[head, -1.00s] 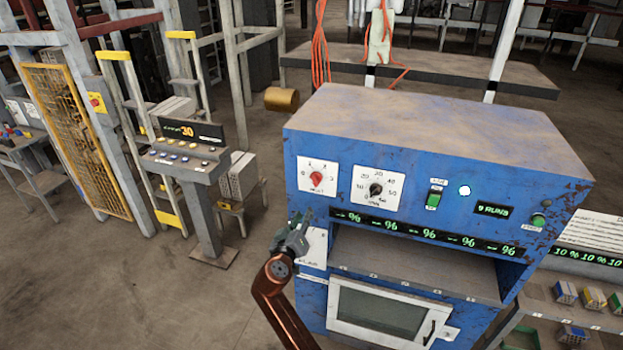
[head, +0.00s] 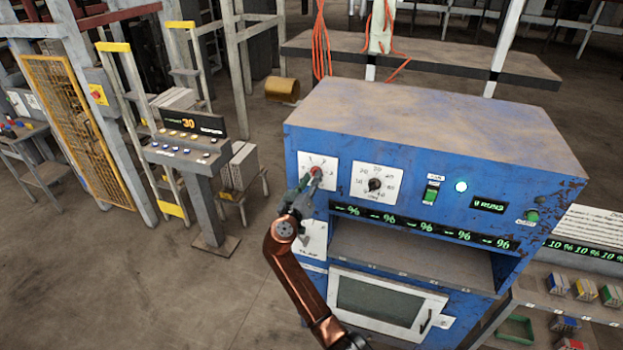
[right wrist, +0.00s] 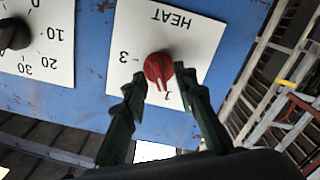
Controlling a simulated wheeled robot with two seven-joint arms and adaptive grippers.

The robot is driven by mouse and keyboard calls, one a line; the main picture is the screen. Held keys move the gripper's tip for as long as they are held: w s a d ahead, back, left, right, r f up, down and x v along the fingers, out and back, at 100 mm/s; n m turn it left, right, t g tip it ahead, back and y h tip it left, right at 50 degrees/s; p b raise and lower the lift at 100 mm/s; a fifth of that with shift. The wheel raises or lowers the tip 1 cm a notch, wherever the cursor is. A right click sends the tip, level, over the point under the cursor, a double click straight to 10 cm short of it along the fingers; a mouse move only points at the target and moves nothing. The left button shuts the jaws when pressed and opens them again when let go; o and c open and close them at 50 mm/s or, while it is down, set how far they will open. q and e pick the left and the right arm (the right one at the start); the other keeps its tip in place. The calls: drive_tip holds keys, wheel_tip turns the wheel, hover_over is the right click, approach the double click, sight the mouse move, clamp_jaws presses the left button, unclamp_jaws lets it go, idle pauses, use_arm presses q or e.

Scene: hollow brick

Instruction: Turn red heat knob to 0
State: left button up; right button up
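The red heat knob (right wrist: 158,68) sits on a white dial plate marked HEAT, upside down in the right wrist view. A 3 and a 1 show; other marks are hidden. In the head view the red knob (head: 315,171) is partly covered by my right gripper (head: 309,181). In the right wrist view my right gripper (right wrist: 160,74) is open, its two green fingers on either side of the knob. I cannot tell whether they touch it. My left gripper is not in view.
The knob is on a blue oven (head: 440,140). Beside it is a black knob (head: 375,185) on a numbered dial, then a green switch (head: 431,193). A button console (head: 188,150) stands to the left, with open floor between.

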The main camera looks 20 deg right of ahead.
drive_tip(key=shift+c, duration=0.2)
clamp_jaws()
drive_tip(key=shift+n, duration=0.3)
drive_tip(key=shift+f+n+p, duration=0.2)
drive_tip(key=shift+n+p, duration=1)
drive_tip(key=shift+n, duration=4.4)
